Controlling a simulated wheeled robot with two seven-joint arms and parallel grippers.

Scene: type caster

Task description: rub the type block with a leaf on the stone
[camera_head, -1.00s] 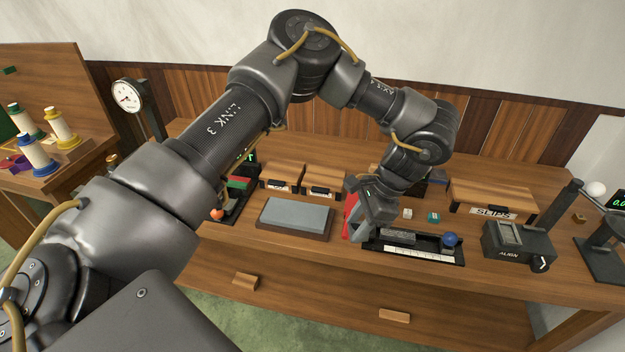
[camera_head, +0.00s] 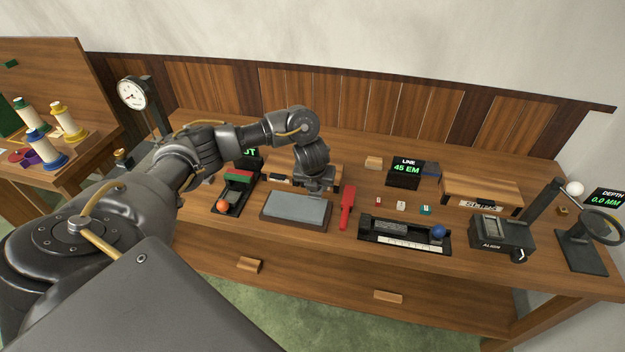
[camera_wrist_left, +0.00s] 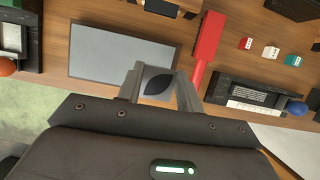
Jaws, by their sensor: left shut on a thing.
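The stone (camera_head: 293,209) is a grey-blue slab in a dark wooden base on the bench; it also shows in the left wrist view (camera_wrist_left: 115,47). My left gripper (camera_head: 318,194) is at the stone's right end in the head view. In the left wrist view it is shut on a grey type block (camera_wrist_left: 157,72) with a black leaf on its face. The block appears over the stone's lower right part there; I cannot tell whether it touches the stone. In the head view the block is hidden by the gripper. My right gripper is not in view.
A red tool (camera_head: 347,206) lies just right of the stone. Small red (camera_head: 378,201), white (camera_head: 401,206) and teal (camera_head: 426,210) blocks stand further right, behind a black tray (camera_head: 405,234). A black holder with an orange ball (camera_head: 222,205) is left of the stone.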

